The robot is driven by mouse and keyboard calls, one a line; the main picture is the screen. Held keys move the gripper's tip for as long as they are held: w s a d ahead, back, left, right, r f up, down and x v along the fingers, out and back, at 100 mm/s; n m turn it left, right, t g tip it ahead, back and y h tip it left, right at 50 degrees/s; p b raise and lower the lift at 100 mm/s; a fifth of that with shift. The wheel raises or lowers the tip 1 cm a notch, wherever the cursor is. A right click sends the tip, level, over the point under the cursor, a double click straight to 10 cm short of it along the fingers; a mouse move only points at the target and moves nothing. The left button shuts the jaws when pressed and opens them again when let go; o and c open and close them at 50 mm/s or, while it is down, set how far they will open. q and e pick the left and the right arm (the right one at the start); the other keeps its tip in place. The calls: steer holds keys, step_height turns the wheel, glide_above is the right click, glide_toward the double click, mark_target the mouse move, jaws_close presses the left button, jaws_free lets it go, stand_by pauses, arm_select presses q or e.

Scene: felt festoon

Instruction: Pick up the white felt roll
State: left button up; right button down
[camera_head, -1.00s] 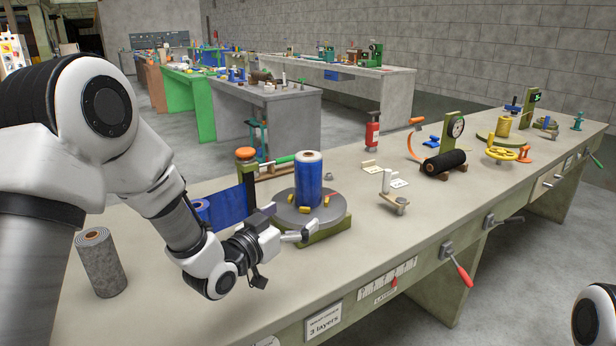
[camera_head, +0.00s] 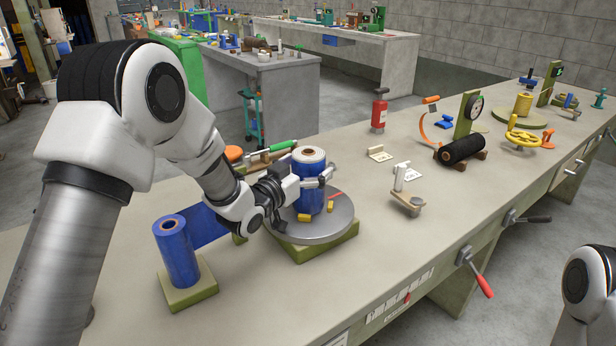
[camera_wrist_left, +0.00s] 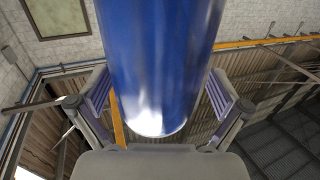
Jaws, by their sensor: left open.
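A standing roll (camera_head: 309,190) with a blue side, a whitish upper rim and a brown core is on the grey turntable (camera_head: 335,222). No roll with a plainly white side shows. My left gripper (camera_head: 318,180) is open at the upper part of this roll, its fingers at its sides. In the left wrist view the blue side of the roll (camera_wrist_left: 160,60) stands between the two open fingers of the gripper (camera_wrist_left: 158,105), with a gap on each side. My right gripper is out of view.
A blue film roll (camera_head: 178,252) stands on a green base to the left, its sheet running towards the turntable. Small yellow blocks (camera_head: 304,217) lie by the roll's foot.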

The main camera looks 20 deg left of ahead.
arm_select(q)
steer(key=shift+d+r, duration=0.15)
steer(key=shift+s+r, duration=0.1)
steer(key=shift+s, duration=0.05)
steer(key=shift+c, duration=1.3)
steer(key=c, duration=1.3)
